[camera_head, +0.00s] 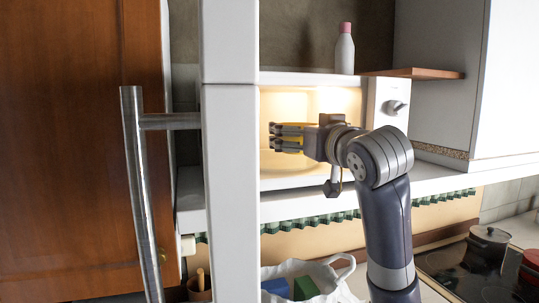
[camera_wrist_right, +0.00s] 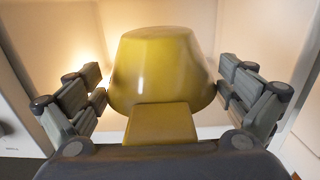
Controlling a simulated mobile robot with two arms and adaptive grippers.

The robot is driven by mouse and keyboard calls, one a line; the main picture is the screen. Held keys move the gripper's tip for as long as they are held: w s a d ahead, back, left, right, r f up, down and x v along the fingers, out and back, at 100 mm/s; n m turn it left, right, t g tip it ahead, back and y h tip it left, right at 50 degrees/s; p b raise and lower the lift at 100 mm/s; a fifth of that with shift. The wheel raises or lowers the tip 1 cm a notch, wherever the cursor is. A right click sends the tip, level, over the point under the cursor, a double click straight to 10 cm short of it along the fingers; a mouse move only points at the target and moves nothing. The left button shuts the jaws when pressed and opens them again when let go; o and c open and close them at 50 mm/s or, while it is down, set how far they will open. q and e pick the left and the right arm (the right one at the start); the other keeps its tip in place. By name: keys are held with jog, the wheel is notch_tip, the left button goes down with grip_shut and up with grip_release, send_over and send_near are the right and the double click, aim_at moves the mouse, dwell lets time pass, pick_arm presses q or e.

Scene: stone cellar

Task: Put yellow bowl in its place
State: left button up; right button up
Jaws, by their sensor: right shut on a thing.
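My right gripper (camera_head: 290,137) reaches into a lit, white-framed compartment in the head view, its fingers pointing left. It is shut on the yellow bowl (camera_wrist_right: 163,72), which fills the middle of the right wrist view between the gripper's two fingers (camera_wrist_right: 160,98). My left gripper is not in view.
A white door edge (camera_head: 231,180) with a metal handle (camera_head: 140,190) stands close on the left. A white bottle with a pink cap (camera_head: 344,52) stands above the compartment.

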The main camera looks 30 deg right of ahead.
jog(key=p+x, duration=0.1)
jog(key=x, duration=0.2)
jog(key=p+x, duration=0.2)
jog(key=x, duration=0.1)
jog(key=shift+r, duration=0.2)
jog(key=x, duration=0.1)
jog(key=p+x, duration=0.1)
jog(key=x, duration=0.1)
jog(key=p+x, duration=0.1)
jog(key=x, duration=0.1)
jog(key=shift+f, duration=0.25)
jog(key=x, duration=0.1)
jog(key=p+x, duration=0.2)
jog(key=shift+w+d+f, duration=0.15)
jog(key=shift+w+f, duration=0.15)
jog(key=shift+w, duration=0.05)
jog(key=shift+w+f, duration=0.1)
jog(key=shift+f, duration=0.3)
jog(key=shift+f+p, duration=0.85)
jog(key=shift+f, duration=0.55)
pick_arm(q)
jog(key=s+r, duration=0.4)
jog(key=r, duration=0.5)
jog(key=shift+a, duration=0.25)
